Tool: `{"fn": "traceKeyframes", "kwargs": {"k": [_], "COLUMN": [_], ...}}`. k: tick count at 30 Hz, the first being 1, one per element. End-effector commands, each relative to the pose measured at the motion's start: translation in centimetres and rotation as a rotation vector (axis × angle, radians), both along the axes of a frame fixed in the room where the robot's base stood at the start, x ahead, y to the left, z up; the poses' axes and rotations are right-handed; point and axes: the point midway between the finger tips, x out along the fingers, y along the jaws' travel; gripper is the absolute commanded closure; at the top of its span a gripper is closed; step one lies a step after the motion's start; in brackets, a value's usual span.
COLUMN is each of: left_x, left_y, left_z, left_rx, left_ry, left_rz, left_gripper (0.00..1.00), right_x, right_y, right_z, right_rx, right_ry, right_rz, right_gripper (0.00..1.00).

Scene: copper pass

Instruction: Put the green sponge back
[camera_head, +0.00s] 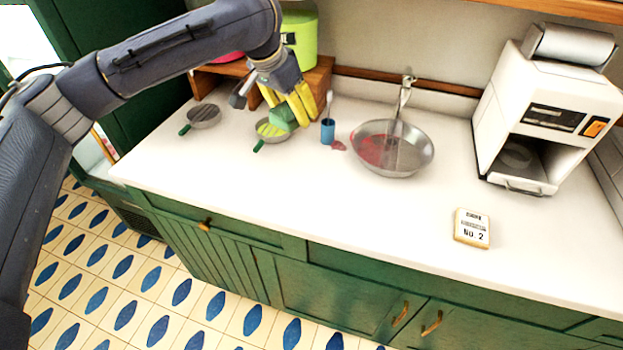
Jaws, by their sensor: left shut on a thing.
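My left gripper (291,104) has yellow fingers and is shut on the green sponge (282,118). The sponge is at the back left of the white counter, over or beside a small green-handled pan (267,131) with something yellow-green in it. I cannot tell whether the sponge touches the pan. The gripper and arm hide part of what lies behind them. My right gripper is not in view.
A blue cup (328,131) with a brush-like item stands right of the sponge. A steel basin (416,155), a white machine (545,105) and a small labelled block (472,228) are further right. Another pan (204,116) lies left. The counter's front is clear.

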Motion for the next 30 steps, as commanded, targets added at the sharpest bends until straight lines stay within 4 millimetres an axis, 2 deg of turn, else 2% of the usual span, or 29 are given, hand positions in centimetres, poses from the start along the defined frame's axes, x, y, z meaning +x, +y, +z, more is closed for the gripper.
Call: {"fn": "traceKeyframes", "kwargs": {"k": [5,15,21,27,30], "left_x": [-0.4,-0.4,-0.3,-0.3,-0.3], "left_y": [-0.1,-0.1,0.0,-0.1,-0.1], "left_z": [-2.2,-9.8,-13.6,-15.7,-16.1], "left_rx": [0.001,-0.001,-0.001,-0.001,-0.001], "left_ry": [0.005,0.006,0.004,0.003,0.000], "left_rz": [0.007,0.010,0.011,0.010,0.009], "left_gripper": [0.72,0.72,0.72,0.72,0.72], "right_x": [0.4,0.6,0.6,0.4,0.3], "right_y": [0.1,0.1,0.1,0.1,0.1], "right_z": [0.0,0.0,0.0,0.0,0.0], "right_rx": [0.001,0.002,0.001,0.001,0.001], "right_ry": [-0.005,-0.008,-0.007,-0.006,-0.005], "right_rz": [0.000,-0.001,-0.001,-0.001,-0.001], "right_gripper": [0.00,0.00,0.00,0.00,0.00]}}
